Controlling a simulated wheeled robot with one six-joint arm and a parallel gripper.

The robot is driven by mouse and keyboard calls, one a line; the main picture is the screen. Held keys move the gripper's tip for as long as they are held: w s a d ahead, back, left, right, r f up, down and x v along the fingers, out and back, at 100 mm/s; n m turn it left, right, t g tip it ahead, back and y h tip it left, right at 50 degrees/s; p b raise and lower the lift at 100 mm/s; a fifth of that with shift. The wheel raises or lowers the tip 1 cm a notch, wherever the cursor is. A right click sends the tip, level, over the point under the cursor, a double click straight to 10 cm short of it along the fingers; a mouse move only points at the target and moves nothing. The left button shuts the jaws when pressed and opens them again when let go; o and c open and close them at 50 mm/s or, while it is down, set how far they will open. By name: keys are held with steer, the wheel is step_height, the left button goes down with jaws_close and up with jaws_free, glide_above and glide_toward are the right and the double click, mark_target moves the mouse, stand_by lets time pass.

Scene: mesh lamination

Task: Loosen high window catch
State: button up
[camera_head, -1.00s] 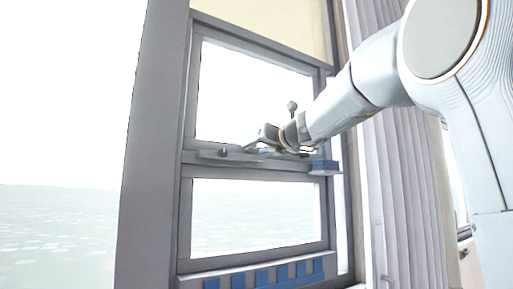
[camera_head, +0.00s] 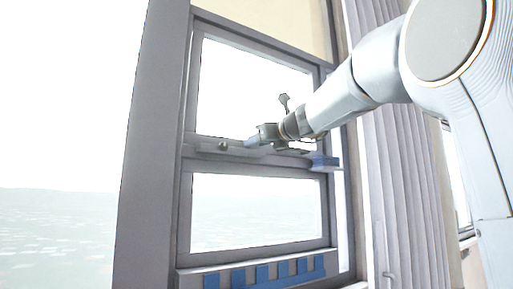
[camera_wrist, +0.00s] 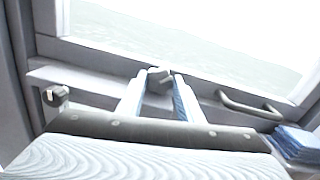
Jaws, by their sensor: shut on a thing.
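The window (camera_head: 257,165) has a grey frame with an upper and a lower pane. A small grey catch (camera_wrist: 158,80) on its middle rail sits between the fingertips of my gripper (camera_wrist: 160,84) in the wrist view. The two pale fingers are shut on the catch. In the head view my gripper (camera_head: 262,138) is at the middle rail, and its own wrist parts hide the catch. A second dark knob (camera_wrist: 55,95) is left of my gripper in the wrist view; it also shows in the head view (camera_head: 223,147).
A curved handle (camera_wrist: 250,105) is on the rail right of my gripper. A blue block (camera_head: 323,162) rests at the rail's right end. A blue toothed strip (camera_head: 265,273) lies along the lower sill. A pale curtain (camera_head: 402,190) hangs right of the window.

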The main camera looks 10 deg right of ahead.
steer(key=shift+n+b, duration=0.5)
steer(key=shift+n, duration=0.3)
steer(key=o, duration=1.1)
steer(key=shift+b+v, duration=1.2)
steer(key=shift+v, duration=2.75)
